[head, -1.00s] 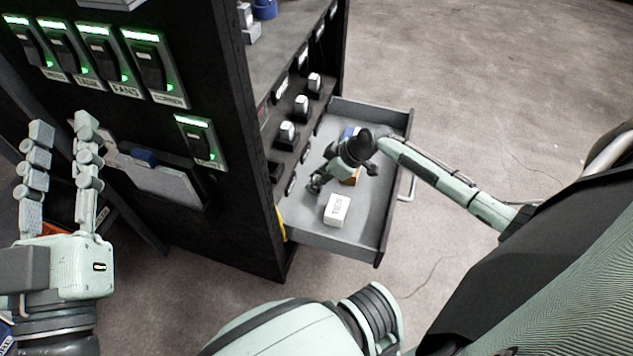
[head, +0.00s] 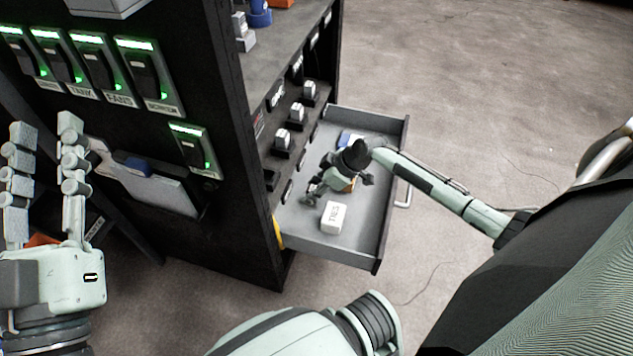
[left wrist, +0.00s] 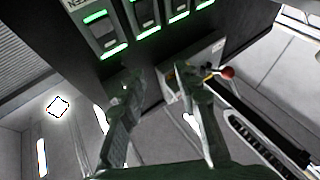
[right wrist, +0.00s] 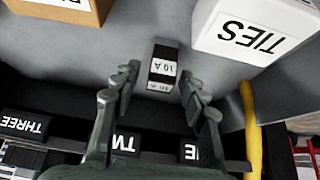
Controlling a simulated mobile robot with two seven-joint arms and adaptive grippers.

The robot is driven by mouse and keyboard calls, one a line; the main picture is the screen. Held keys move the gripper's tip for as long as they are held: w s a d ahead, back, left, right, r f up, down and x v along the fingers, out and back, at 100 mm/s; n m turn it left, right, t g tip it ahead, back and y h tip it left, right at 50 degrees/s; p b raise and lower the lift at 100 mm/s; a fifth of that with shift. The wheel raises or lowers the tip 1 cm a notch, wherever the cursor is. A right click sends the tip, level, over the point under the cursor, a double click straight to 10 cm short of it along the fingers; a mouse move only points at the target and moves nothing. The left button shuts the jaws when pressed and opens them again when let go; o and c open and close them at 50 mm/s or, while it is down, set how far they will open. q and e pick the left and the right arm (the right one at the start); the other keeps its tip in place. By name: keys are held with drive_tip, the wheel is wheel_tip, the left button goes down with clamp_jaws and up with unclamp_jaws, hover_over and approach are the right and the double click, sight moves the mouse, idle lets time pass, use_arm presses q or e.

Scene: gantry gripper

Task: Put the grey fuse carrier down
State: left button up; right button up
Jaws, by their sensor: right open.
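The fuse carrier (right wrist: 162,68), a small block with a dark top part and a light label reading 10 A, lies on the grey drawer floor in the right wrist view. My right gripper (right wrist: 160,82) is open, with one finger on each side of the carrier and gaps between. In the head view my right gripper (head: 312,193) is low inside the open drawer (head: 360,235); I cannot make out the carrier there. My left gripper (head: 45,128) is open and empty in front of the cabinet's switch panel; its spread fingers also show in the left wrist view (left wrist: 162,88).
A white TIES box (head: 334,217) stands in the drawer near my right gripper. A brown box (right wrist: 65,8) and a blue item (head: 350,139) are there too. Fuse sockets (head: 284,138) line the cabinet beside the drawer. A yellow strip (right wrist: 250,130) runs at the drawer's edge.

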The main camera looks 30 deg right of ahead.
drive_tip(key=shift+r, duration=0.35)
use_arm(q)
drive_tip(key=w+a+f+g+y+p, duration=0.1)
drive_tip(key=a+f+g+y, duration=0.1)
drive_tip(key=f, duration=0.4)
drive_tip(key=w+a+f+g+y+p, duration=0.1)
drive_tip(key=a+f+g+y+p, duration=0.1)
drive_tip(key=f+g, duration=0.3)
wheel_tip(320, 180, down, 3)
drive_tip(key=shift+a+r, duration=0.2)
drive_tip(key=shift+a, duration=0.25)
use_arm(e)
drive_tip(key=v, duration=1.1)
drive_tip(key=shift+s+r, duration=0.2)
use_arm(q)
drive_tip(key=shift+s, duration=0.1)
use_arm(e)
drive_tip(key=shift+d, duration=0.15)
